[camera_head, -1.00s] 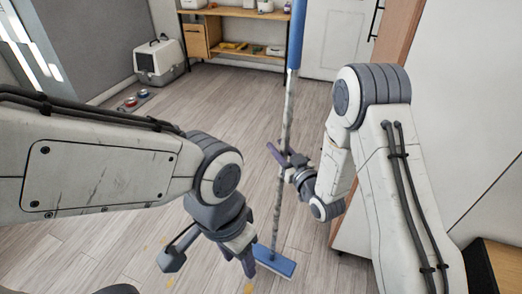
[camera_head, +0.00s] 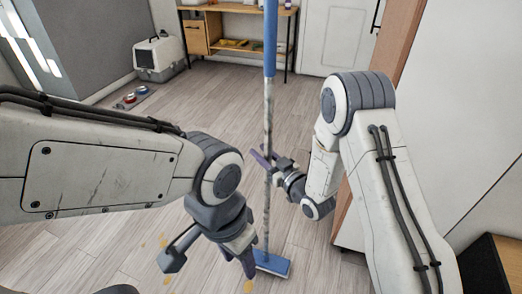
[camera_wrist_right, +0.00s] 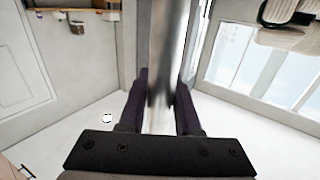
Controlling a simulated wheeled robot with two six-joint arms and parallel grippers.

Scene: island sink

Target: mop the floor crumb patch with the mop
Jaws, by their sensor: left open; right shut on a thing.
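The mop (camera_head: 268,115) stands nearly upright, with a blue upper handle, a grey shaft and a flat blue head (camera_head: 275,265) at the floor. My right gripper (camera_head: 264,160) is shut on the shaft about midway. In the right wrist view the shaft (camera_wrist_right: 165,80) sits between its dark fingers (camera_wrist_right: 158,105). My left gripper (camera_head: 208,264) is open and empty, low and left of the mop head. Yellowish crumbs (camera_head: 164,243) lie on the floor around my left gripper, with one (camera_head: 248,286) just left of the mop head. My left arm may hide more crumbs.
A wooden shelf table (camera_head: 235,25) and a white door (camera_head: 330,40) stand at the back. A pet carrier (camera_head: 158,60) and bowls (camera_head: 130,98) are at the back left. A wooden-edged panel (camera_head: 350,212) stands close on the right. The middle floor is clear.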

